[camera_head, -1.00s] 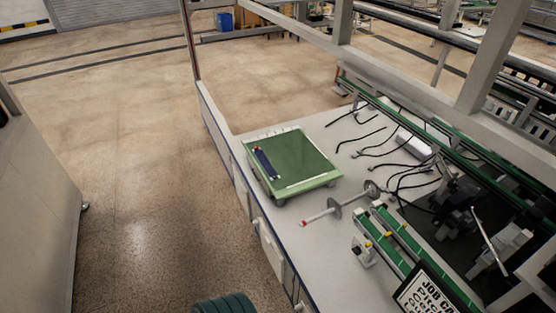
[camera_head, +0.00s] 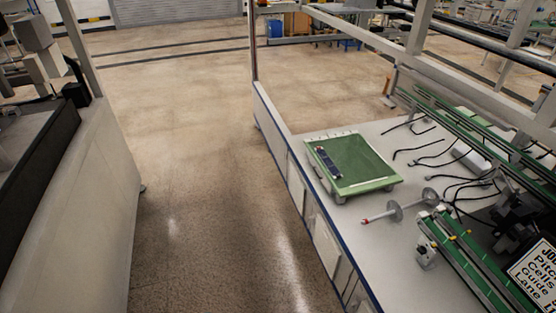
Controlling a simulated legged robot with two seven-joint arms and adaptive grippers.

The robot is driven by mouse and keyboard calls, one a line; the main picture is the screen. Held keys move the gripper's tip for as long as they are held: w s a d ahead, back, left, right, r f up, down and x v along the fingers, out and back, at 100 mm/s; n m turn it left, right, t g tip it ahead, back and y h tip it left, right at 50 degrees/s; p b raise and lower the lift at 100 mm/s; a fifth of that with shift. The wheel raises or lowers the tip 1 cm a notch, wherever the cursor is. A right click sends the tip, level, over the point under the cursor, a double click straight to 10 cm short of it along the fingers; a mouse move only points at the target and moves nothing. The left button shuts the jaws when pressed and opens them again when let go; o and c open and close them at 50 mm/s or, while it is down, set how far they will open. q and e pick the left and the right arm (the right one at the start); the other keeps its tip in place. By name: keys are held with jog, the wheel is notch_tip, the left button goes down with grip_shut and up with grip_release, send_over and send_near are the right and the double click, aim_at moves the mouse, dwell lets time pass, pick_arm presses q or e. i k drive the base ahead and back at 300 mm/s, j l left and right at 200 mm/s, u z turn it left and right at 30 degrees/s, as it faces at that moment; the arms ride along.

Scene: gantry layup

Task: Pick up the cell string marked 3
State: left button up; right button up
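A dark blue cell string (camera_head: 328,162) lies near the left side of a green tray (camera_head: 366,168) on the white workbench. The number on the string is too small to read. I see no other string on the tray. Neither of my grippers shows in the head view.
A spindle with discs (camera_head: 396,212) lies in front of the tray. Green conveyor rails (camera_head: 465,262) and a job card (camera_head: 536,270) are at the right. Black cables (camera_head: 430,150) spread over the bench (camera_head: 385,262). A grey cabinet (camera_head: 85,190) stands left; the floor (camera_head: 190,150) between is clear.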

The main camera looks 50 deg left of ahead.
aim_at(335, 172)
jog(key=u, duration=1.25)
jog(key=z, duration=0.35)
jog(key=i+j+z, duration=0.65)
jog(key=j+z, duration=0.2)
